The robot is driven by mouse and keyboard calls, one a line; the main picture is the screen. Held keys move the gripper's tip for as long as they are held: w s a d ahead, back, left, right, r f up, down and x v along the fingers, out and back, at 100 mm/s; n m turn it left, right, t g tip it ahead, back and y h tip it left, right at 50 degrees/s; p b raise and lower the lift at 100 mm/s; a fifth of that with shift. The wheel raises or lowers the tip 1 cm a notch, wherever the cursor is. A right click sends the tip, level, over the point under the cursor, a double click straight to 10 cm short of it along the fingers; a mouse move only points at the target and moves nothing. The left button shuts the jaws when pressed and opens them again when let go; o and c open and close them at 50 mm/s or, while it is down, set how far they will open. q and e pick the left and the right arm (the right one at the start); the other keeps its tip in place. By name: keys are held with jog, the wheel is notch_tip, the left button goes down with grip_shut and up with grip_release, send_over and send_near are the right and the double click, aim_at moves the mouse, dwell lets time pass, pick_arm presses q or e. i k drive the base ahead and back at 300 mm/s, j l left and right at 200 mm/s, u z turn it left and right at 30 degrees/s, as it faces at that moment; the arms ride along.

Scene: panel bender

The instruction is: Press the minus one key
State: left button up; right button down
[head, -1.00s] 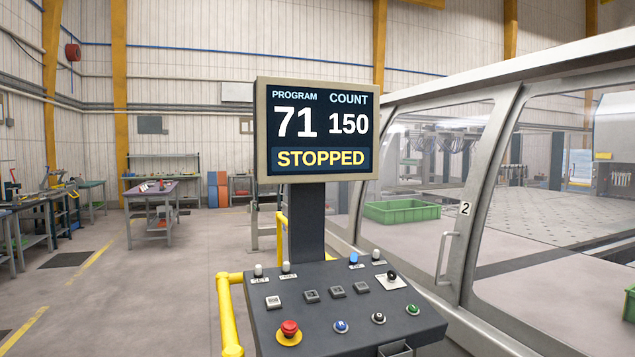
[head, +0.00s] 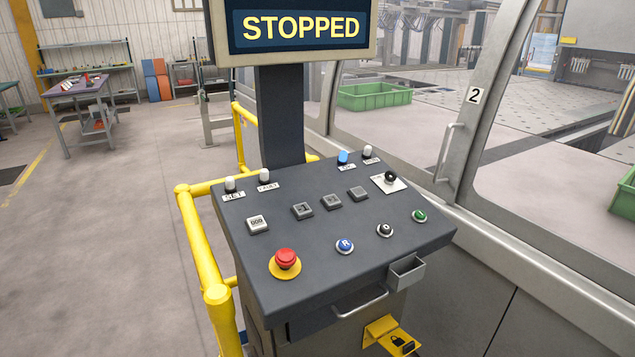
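The control panel (head: 290,250) stands in front of me, its sloped dark grey top in full view. A row of square keys runs across it: a pale key (head: 257,224) at the left, then three grey keys, the left one (head: 302,210), the middle one (head: 331,201) and the right one (head: 358,193). Their markings are too small to read, so I cannot tell which is the minus one key. The screen (head: 300,27) above shows STOPPED; its upper part is cut off by the frame. Neither of my grippers is in view.
A red mushroom button (head: 285,259), a blue button (head: 345,246), a black button (head: 384,230) and a green button (head: 420,215) lie nearer the front. A black selector knob (head: 390,177) sits at right. Yellow rails (head: 205,265) flank the left side; a glazed machine guard (head: 470,110) flanks the right.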

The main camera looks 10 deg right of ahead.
aim_at(302, 209)
jog(key=i+j+z, duration=0.25)
jog(key=i+j, duration=0.15)
jog(key=i+j+z, duration=0.25)
jog(key=i+j, duration=0.2)
jog(key=i, duration=0.1)
